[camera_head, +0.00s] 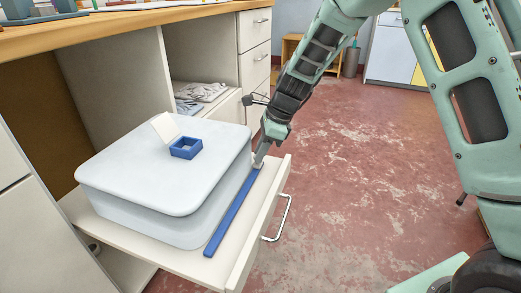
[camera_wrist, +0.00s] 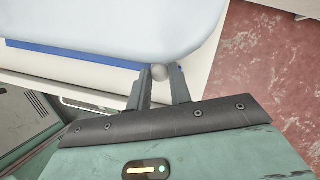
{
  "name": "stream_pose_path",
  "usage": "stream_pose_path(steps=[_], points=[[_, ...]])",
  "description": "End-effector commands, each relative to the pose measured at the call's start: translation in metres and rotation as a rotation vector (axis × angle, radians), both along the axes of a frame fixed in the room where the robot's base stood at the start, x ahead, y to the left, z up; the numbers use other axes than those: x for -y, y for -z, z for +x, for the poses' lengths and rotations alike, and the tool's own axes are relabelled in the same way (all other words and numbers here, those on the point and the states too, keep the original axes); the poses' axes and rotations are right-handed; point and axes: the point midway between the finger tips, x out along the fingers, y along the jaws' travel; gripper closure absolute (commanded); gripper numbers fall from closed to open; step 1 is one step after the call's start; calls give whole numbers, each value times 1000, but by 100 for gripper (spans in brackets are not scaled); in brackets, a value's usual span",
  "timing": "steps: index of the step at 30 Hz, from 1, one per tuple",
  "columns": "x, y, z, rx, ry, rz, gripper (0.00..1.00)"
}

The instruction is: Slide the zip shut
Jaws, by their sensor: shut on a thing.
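A long straight blue strip (camera_head: 232,215), which looks like the zip, runs along the front of a large pale blue-white case (camera_head: 170,215). It also shows in the wrist view (camera_wrist: 60,53). A small round grey knob (camera_wrist: 159,72), apparently the zip's pull, is at the far end of the strip. My gripper (camera_head: 260,158) reaches down to that end. In the wrist view my gripper (camera_wrist: 160,80) has its two fingers on either side of the knob and is shut on it. In the head view the fingers hide the knob.
The case stands in an open drawer (camera_head: 259,220) with a metal handle (camera_head: 281,222). A small blue open box (camera_head: 186,148) with a raised white flap (camera_head: 165,127) sits on the case. The cabinet and wooden worktop (camera_head: 130,18) are behind. The red floor (camera_head: 350,190) is clear.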

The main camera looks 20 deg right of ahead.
Motion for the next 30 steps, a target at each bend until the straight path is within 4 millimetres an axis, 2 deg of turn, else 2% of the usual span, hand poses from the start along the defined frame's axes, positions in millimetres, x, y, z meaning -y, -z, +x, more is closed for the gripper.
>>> stream_pose_path(steps=[1, 3, 14, 20, 30], points=[[4, -1, 4, 9, 9, -6, 74], [4, -1, 3, 9, 9, -6, 57], [4, -6, 2, 6, 6, -4, 57], [15, -38, -1, 8, 6, -4, 57], [45, -112, -9, 9, 8, -4, 57]])
